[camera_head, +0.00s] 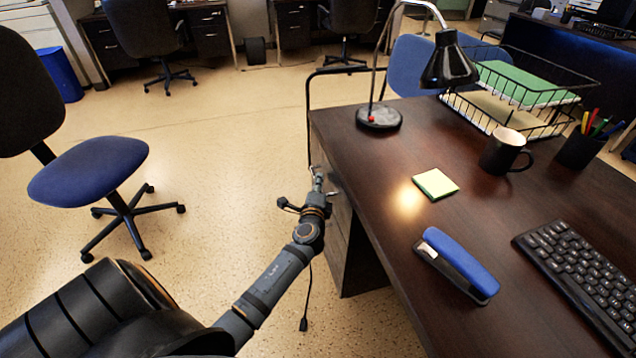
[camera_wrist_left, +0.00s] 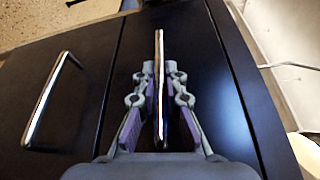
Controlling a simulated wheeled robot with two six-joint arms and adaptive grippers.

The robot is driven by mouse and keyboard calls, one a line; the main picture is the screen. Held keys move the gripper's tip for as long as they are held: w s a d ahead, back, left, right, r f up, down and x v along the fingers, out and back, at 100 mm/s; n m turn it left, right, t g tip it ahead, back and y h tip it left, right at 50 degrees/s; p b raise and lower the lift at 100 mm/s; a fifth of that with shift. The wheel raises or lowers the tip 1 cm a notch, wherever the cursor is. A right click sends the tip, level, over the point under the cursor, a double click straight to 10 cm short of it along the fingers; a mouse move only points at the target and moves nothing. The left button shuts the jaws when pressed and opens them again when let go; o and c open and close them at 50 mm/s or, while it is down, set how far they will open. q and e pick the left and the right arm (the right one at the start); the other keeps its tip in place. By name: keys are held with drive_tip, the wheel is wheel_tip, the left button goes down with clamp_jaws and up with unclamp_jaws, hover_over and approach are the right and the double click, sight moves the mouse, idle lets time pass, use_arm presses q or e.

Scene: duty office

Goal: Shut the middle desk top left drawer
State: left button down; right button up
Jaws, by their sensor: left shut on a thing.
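The dark wooden desk (camera_head: 375,165) fills the right of the head view, with its drawer fronts on its left side. My left gripper (camera_head: 318,178) is at the upper part of that side. In the left wrist view, the gripper (camera_wrist_left: 160,76) is shut on a thin metal drawer handle (camera_wrist_left: 159,45), which runs between its two fingers. The dark drawer front (camera_wrist_left: 190,35) lies behind it. A second handle (camera_wrist_left: 52,100) is on the neighbouring drawer front to the left. How far the held drawer stands out is hard to tell. My right gripper is not in view.
On the desk are a lamp (camera_head: 380,117), a sticky-note pad (camera_head: 436,184), a blue stapler (camera_head: 457,264), a mug (camera_head: 505,151), a keyboard (camera_head: 585,275) and a wire tray (camera_head: 545,120). A blue chair (camera_head: 88,170) stands left. Floor between chair and desk is clear.

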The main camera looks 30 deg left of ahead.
use_arm(q)
drive_tip(key=c, duration=1.4)
unclamp_jaws()
drive_tip(key=shift+s+d, duration=0.15)
drive_tip(key=shift+s, duration=0.1)
drive_tip(key=v, duration=1.1)
drive_tip(key=shift+s+d+r, duration=0.1)
drive_tip(key=shift+s+r, duration=0.05)
drive_tip(key=shift+s, duration=0.05)
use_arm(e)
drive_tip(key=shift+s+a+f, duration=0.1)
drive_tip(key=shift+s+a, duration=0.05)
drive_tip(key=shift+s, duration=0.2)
